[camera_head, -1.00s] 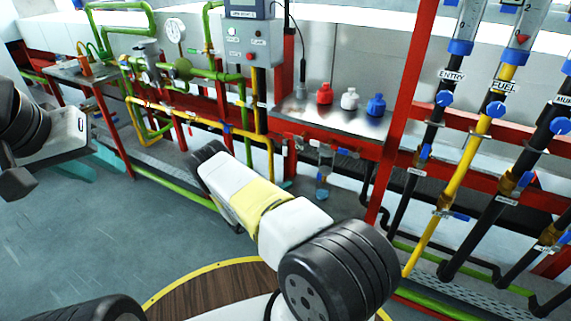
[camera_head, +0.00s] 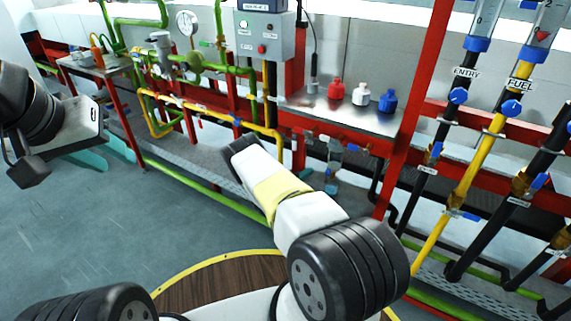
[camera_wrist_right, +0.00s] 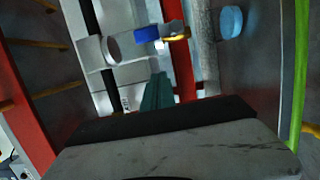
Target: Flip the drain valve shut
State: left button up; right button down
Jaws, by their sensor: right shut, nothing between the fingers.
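In the head view my right forearm hides that gripper. My left gripper (camera_head: 103,154) is open and empty over the floor at left, its teal fingers apart.
Red, white and blue bottles (camera_head: 361,95) stand on the steel worktop (camera_head: 345,118). A grey control box (camera_head: 262,38) and green and yellow pipes are behind my right arm. A red post (camera_head: 412,110) and labelled pipes stand at right. The floor (camera_head: 70,235) at left is clear.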

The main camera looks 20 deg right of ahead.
aim_at(328, 176)
jog(key=shift+s+d, duration=0.6)
jog(key=shift+d, duration=0.4)
jog(key=shift+s+d, duration=0.6)
jog(key=shift+d, duration=0.35)
